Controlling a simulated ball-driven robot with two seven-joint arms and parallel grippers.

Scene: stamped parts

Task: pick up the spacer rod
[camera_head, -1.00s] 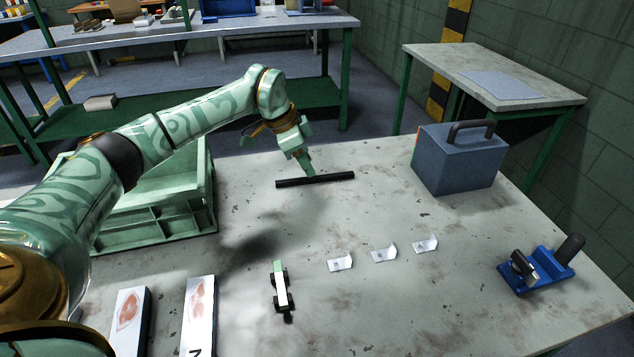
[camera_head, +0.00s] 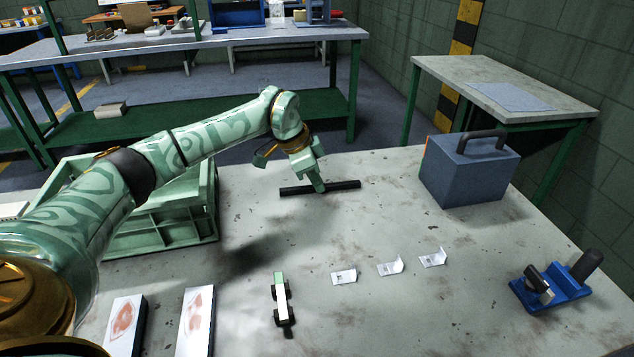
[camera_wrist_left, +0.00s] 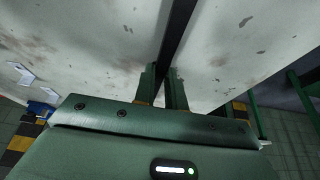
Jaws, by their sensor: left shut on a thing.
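The spacer rod (camera_head: 343,186) is a long black bar lying roughly level at the back middle of the worktable in the head view. My left gripper (camera_head: 318,186) comes down on it from above, near the rod's middle, and is shut on it. In the left wrist view the rod (camera_wrist_left: 180,30) runs away from between the two fingers (camera_wrist_left: 171,80). I cannot tell whether the rod touches the table or is slightly above it. My right gripper is not in view.
A green compartment tray (camera_head: 160,226) stands left of the rod. A blue-grey case (camera_head: 468,172) stands to the right. Bent white parts (camera_head: 390,268), a small wheeled piece (camera_head: 281,300), and a blue fixture (camera_head: 550,291) lie nearer. The table around the rod is clear.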

